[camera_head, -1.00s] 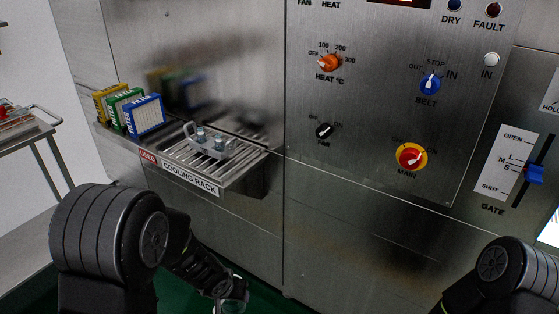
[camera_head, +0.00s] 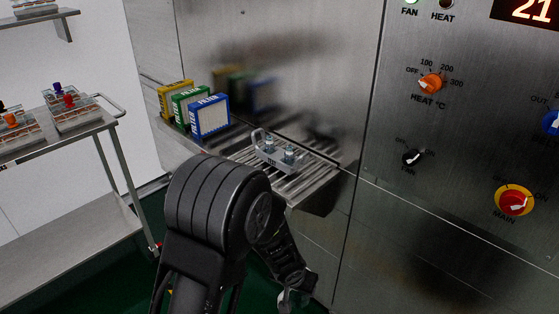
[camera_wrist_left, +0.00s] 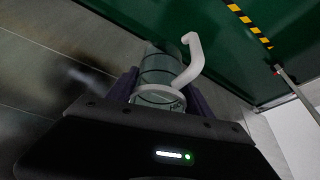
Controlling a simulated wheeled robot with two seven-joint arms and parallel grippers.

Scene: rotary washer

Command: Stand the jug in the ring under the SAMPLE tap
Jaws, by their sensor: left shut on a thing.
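The jug (camera_wrist_left: 158,68) is clear, with a pale rim and a white hooked handle (camera_wrist_left: 190,62). In the left wrist view it sits between the two fingers of my left gripper (camera_wrist_left: 160,95), which is shut on it. In the head view my left arm reaches down in front of the machine, and the jug shows only as a small pale patch (camera_head: 294,297) at the bottom edge. My right gripper is out of view. The SAMPLE tap and its ring are not in view.
A cooling rack (camera_head: 300,182) holding a small metal carrier (camera_head: 278,152) juts from the machine, beside several coloured boxes (camera_head: 209,117). A trolley (camera_head: 70,235) with racks (camera_head: 72,108) stands at left. Green floor lies below, with a yellow-black stripe (camera_wrist_left: 248,22).

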